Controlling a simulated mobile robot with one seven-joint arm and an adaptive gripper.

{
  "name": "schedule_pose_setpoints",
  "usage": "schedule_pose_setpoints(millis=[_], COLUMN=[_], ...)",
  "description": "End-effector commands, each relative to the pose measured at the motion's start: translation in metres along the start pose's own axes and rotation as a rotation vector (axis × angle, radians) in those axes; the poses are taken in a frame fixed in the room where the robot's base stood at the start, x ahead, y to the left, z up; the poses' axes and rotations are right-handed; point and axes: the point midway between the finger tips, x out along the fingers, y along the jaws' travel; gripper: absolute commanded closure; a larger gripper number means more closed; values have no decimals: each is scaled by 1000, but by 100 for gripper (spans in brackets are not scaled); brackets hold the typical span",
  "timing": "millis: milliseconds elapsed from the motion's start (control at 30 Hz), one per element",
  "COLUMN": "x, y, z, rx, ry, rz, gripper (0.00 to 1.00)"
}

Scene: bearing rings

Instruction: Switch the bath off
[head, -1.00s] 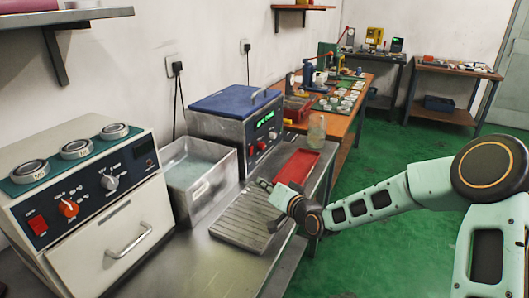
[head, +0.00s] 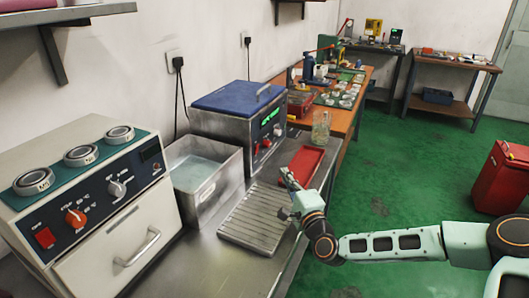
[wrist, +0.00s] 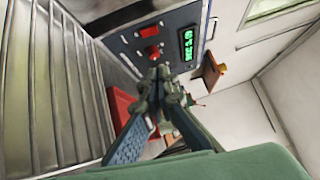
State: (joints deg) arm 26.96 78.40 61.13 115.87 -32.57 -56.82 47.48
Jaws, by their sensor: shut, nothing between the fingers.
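The bath (head: 217,127) is a steel box with a blue lid (head: 237,96) on the bench. Its dark front panel has a lit green display (head: 271,117), a grey knob (head: 277,130) and small red controls (head: 261,146). In the wrist view a red control (wrist: 149,31) and the green display (wrist: 188,45) show large. My gripper (head: 287,180) is over the bench in front of the panel, near the red tray. In the wrist view its fingertips (wrist: 160,73) are together, empty, and partly cover the panel's lower area. I cannot tell if they touch it.
An open steel basin of water (head: 205,172) stands left of the bath. A ribbed drainer (head: 252,222) and red tray (head: 306,163) lie in front. A glass bottle (head: 320,128) stands beyond. An oven (head: 85,190) is at left, a red cabinet (head: 502,177) at right.

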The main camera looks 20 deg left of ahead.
Motion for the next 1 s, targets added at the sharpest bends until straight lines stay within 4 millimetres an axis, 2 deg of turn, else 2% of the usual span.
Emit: schedule_pose_setpoints(millis=[233, 367, 933, 1000], x=[1, 9, 101, 110], y=[0, 0, 1, 1], z=[0, 1, 1, 11], rx=[-2, -3, -3, -2], ry=[-1, -1, 0, -4], rz=[1, 0, 1, 1], gripper=[100, 100, 100, 100])
